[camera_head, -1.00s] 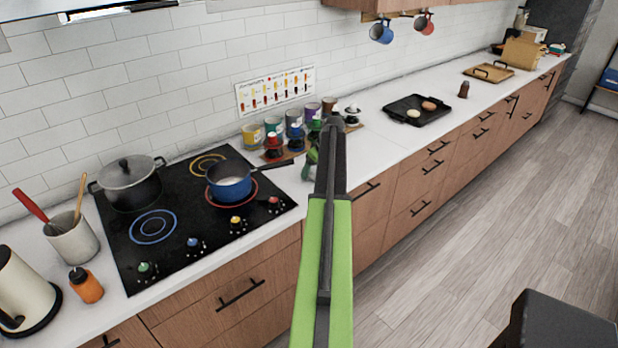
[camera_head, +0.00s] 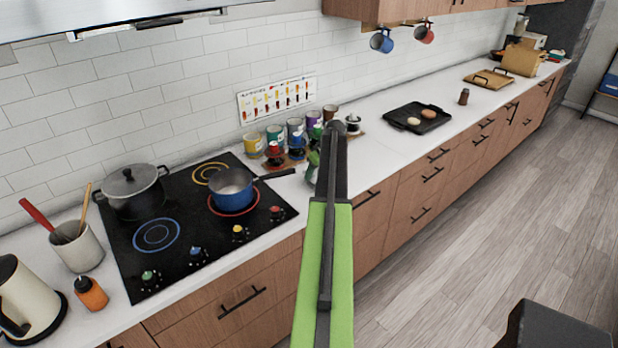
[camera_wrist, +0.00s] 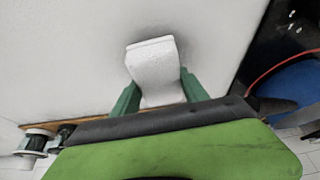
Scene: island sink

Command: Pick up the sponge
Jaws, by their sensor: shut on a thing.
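A white, block-like piece, which I take to be the sponge (camera_wrist: 154,70), stands out between the two green fingers of my gripper (camera_wrist: 159,92) in the wrist view. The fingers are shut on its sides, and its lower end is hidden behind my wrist. The white counter lies beyond it; I cannot tell whether it touches the counter. In the head view my gripper (camera_head: 312,160) is mostly hidden behind my arm, over the counter right of the cooktop, and the sponge cannot be made out.
A blue pan (camera_head: 231,186) and a dark pot (camera_head: 133,192) stand on the black cooktop (camera_head: 180,250), left of my gripper. Several spice jars (camera_head: 275,140) stand close behind it. A black tray (camera_head: 417,118) lies farther right. Counter between is clear.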

